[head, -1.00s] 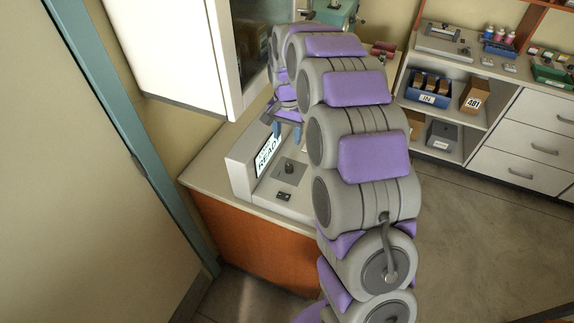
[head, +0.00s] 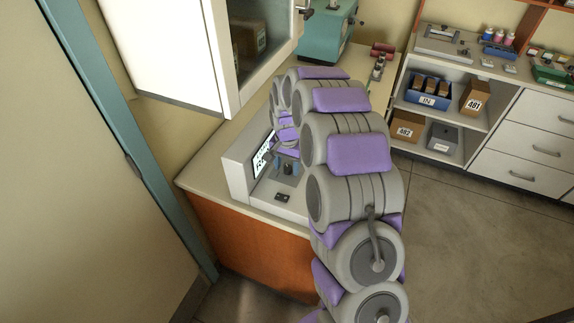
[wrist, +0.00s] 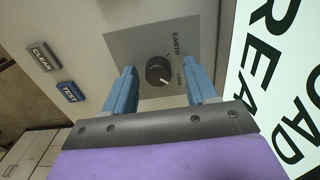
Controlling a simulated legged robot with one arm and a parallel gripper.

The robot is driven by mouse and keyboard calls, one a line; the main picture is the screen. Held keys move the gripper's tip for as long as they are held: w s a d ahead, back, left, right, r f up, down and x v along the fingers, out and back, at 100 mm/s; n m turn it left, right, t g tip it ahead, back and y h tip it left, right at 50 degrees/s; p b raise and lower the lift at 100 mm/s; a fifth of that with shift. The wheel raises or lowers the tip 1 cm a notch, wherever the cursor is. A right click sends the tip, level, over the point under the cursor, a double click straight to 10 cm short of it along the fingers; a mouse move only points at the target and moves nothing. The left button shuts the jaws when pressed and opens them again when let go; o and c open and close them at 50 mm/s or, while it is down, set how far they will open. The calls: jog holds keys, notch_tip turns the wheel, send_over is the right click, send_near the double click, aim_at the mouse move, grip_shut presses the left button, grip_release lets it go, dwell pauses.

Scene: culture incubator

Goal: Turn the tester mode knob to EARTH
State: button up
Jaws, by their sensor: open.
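The tester (head: 236,172) is a light grey unit with a lit screen on the counter. In the wrist view its dark round mode knob (wrist: 158,70) sits on a grey plate (wrist: 125,43). Its white pointer mark faces the lower right, toward a label beside it that looks like LOAD. The EARTH label (wrist: 176,43) is above and right of the knob. My gripper (wrist: 163,78) is open, with one blue finger on each side of the knob and a visible gap to both. In the head view my gripper (head: 287,164) is over the tester's panel, and the knob is hard to make out.
CLEAR (wrist: 42,56) and TEST (wrist: 70,92) buttons lie left of the knob. The screen (wrist: 285,80) stands close on the right. A white cabinet (head: 165,50) hangs above the tester. A teal machine (head: 326,32) stands farther back on the counter.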

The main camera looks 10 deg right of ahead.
jog(key=shift+d, duration=0.1)
jog(key=c, duration=1)
jog(key=shift+c, duration=0.2)
jog(key=shift+r+n+p, duration=0.1)
jog(key=shift+n+p, duration=0.2)
jog(key=shift+p, duration=0.05)
jog(key=n+p, duration=0.2)
jog(key=shift+r+n+p, duration=0.1)
jog(key=shift+n+p, duration=0.2)
jog(key=shift+n, duration=0.1)
jog(key=n+p, duration=0.3)
jog(key=n, duration=0.2)
jog(key=n+p, duration=0.2)
jog(key=n, duration=0.2)
jog(key=shift+n, duration=0.4)
jog(key=shift+n+p, duration=0.8)
jog(key=shift+n, duration=1.5)
jog(key=shift+f, duration=0.2)
